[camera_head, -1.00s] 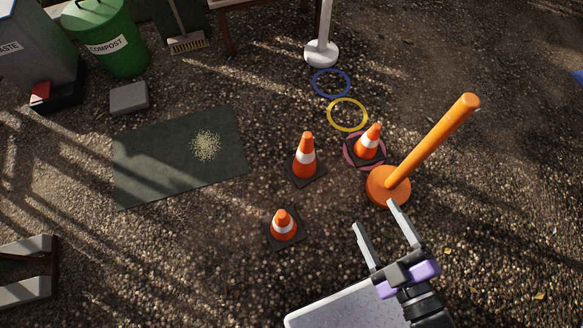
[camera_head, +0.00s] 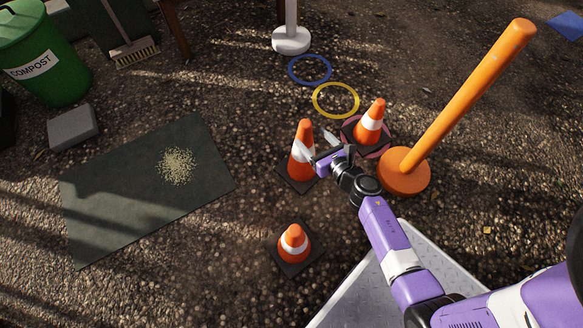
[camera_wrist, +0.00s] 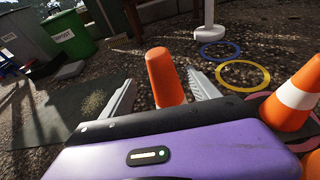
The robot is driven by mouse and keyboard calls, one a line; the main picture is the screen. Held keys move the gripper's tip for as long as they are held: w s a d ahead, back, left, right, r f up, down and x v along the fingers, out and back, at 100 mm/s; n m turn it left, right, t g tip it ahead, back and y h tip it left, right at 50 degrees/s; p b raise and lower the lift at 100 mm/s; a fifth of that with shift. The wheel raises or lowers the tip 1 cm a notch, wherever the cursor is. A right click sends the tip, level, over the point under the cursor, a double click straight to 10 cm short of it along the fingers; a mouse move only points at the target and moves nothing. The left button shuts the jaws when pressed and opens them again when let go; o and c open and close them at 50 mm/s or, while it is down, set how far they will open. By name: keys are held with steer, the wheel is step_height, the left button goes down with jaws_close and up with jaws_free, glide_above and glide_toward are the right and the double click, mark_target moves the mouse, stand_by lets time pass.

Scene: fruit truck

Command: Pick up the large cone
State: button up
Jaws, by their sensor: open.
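The tallest orange-and-white cone (camera_head: 303,134) stands upright on its black base on the gravel. A middle-sized cone (camera_head: 370,122) stands to its right inside a pink ring, and a small cone (camera_head: 293,243) is nearer to me. My gripper (camera_head: 314,144) is open at the tall cone's right side, with one finger crossing in front of it. In the wrist view, the orange top of the tall cone (camera_wrist: 164,78) shows between the two spread fingers of my gripper (camera_wrist: 160,88). Its lower part is hidden behind my gripper's body. I cannot tell whether the fingers touch it.
An orange post (camera_head: 465,95) on a round base stands to the right. Yellow (camera_head: 335,114) and blue (camera_head: 309,82) rings lie behind the cones, with a white post base (camera_head: 291,41) beyond. A dark mat (camera_head: 125,195) lies to the left, with open gravel between it and the cones.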

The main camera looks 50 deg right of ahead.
steer(key=shift+w+d+f, duration=0.2)
steer(key=shift+w+f, duration=0.15)
steer(key=shift+w, duration=0.1)
steer(key=b+x, duration=0.2)
steer(key=x, duration=0.6)
steer(key=shift+d+r, duration=0.1)
steer(key=shift+s, duration=0.1)
jaws_close()
